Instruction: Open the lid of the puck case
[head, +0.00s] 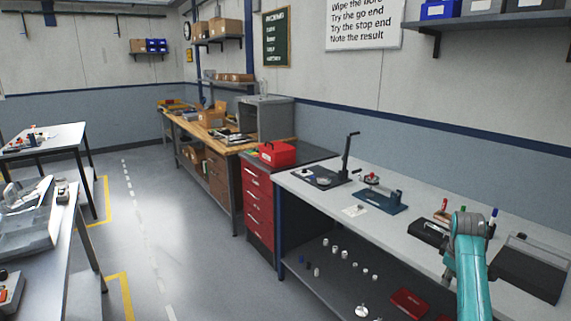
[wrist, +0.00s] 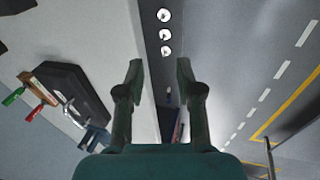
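I cannot tell for sure which box is the puck case. A large dark flat case (head: 530,272) with a light bar along its back edge lies at the right end of the bench; its lid looks shut. A smaller black case (head: 428,233) lies left of my arm, near red and green handles. A black case (wrist: 75,88) with its top down shows at left in the wrist view. My gripper (wrist: 160,72) is open and empty, its fingers over the bench's front edge, to the side of that case.
The grey bench (head: 335,195) carries a black lever press (head: 345,165) and a blue-grey fixture (head: 383,197). A red box (head: 277,153) stands on the drawer cabinet. Small white pucks and a red case (head: 409,302) lie on the lower shelf.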

